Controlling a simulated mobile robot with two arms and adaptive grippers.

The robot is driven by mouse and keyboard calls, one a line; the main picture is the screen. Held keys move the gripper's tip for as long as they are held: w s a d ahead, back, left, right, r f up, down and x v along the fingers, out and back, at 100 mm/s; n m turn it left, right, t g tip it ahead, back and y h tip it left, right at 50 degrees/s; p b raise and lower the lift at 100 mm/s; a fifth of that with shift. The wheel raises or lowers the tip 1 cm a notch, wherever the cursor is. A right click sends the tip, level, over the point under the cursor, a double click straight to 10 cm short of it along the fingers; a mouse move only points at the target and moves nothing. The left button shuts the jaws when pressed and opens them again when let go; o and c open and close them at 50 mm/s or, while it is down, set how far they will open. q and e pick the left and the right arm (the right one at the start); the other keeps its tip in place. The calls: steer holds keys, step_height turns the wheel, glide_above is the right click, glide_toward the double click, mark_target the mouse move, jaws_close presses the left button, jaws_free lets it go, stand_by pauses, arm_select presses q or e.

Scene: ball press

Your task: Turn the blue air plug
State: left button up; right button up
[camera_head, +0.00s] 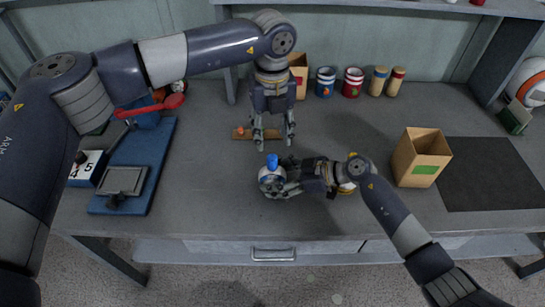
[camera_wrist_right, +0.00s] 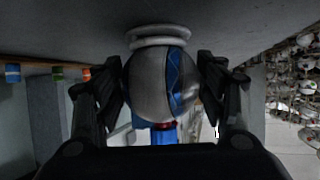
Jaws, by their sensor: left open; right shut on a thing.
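A silvery ball (camera_head: 268,177) with the blue air plug (camera_head: 272,160) on its top is near the middle of the table. My right gripper (camera_head: 275,185) is shut on the ball from the right. In the right wrist view the ball (camera_wrist_right: 150,88) sits between both fingers, with a blue pattern on its side. The wrist view appears upside down, with a pale ring (camera_wrist_right: 160,35) at the ball's base and the blue plug (camera_wrist_right: 163,136) at the opposite end. My left gripper (camera_head: 274,143) points down, open and empty, just above the plug and slightly behind it.
A brown strip (camera_head: 243,133) with a small orange item lies behind the ball. An open cardboard box (camera_head: 420,158) and a dark mat (camera_head: 487,172) are at right.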

mark_target(273, 158)
arm_select(q)
step_height(273, 158, down, 9)
steer(key=shift+f, duration=0.1)
stand_by(0.3)
jaws_close()
